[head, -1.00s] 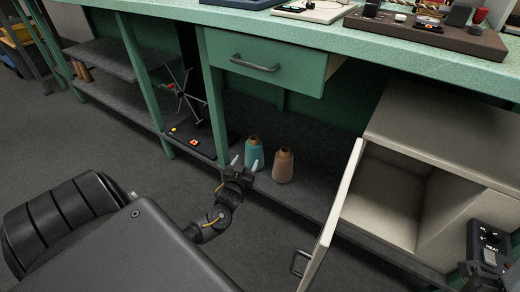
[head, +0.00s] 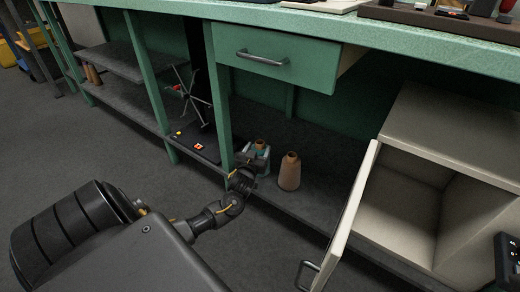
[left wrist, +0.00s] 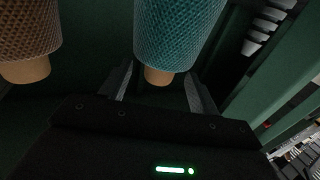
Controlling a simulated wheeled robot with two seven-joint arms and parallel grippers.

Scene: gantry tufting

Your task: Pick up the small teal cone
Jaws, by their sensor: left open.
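The small teal cone (head: 263,161) stands on the lower shelf under the bench, partly hidden behind my left gripper. My left gripper (head: 256,157) is open, with its fingers reaching around the cone's sides. In the left wrist view the teal cone (left wrist: 176,35) appears inverted, with its brown tip between the two open fingers (left wrist: 158,88). I cannot tell whether the fingers touch it. My right gripper is not clearly in view.
A brown cone (head: 289,172) stands just right of the teal one. A cream cabinet (head: 455,135) with its door (head: 345,215) open is at the right. A green drawer (head: 275,60) is above. A wire winder (head: 190,92) stands left, behind a green post.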

